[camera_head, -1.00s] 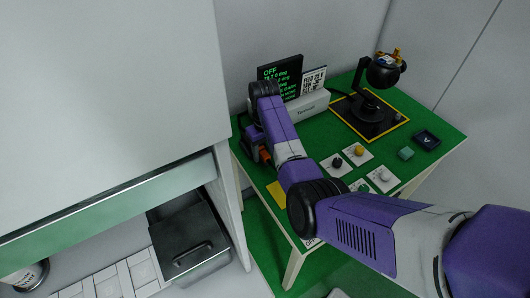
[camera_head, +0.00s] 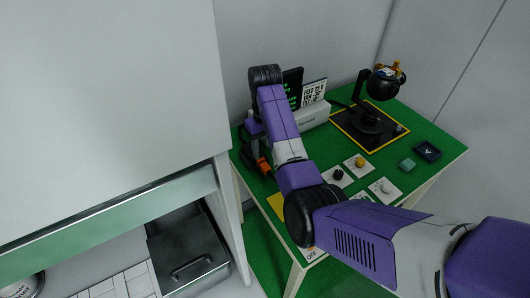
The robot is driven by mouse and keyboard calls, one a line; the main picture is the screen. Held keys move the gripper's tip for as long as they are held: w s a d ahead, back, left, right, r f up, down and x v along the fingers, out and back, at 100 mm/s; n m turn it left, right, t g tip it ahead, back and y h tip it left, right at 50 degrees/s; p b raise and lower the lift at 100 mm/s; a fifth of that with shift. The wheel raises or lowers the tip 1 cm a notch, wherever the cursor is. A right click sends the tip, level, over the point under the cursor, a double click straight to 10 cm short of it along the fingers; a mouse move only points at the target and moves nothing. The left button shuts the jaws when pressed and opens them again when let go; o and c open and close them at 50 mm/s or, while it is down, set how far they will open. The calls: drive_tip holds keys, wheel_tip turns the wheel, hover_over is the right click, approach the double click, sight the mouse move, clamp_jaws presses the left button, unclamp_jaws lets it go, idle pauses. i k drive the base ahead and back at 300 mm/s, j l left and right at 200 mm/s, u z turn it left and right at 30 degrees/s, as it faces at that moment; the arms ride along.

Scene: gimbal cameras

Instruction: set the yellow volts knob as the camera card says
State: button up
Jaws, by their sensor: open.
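The yellow knob (camera_head: 360,162) sits on a white plate on the green table, right of my arm. A black knob (camera_head: 338,174) and a white knob (camera_head: 386,187) sit on plates near it. A white card with black print (camera_head: 313,92) stands at the back; its text is too small to read surely.
A black camera gimbal (camera_head: 380,90) stands on a yellow-edged black pad at the back right. A teal cube (camera_head: 407,164) and a dark tray (camera_head: 428,151) lie at the right. A large white cabinet (camera_head: 110,90) fills the left, with a grey metal box (camera_head: 190,250) below.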

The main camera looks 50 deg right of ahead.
sight(360, 161)
drive_tip(key=z, duration=1.3)
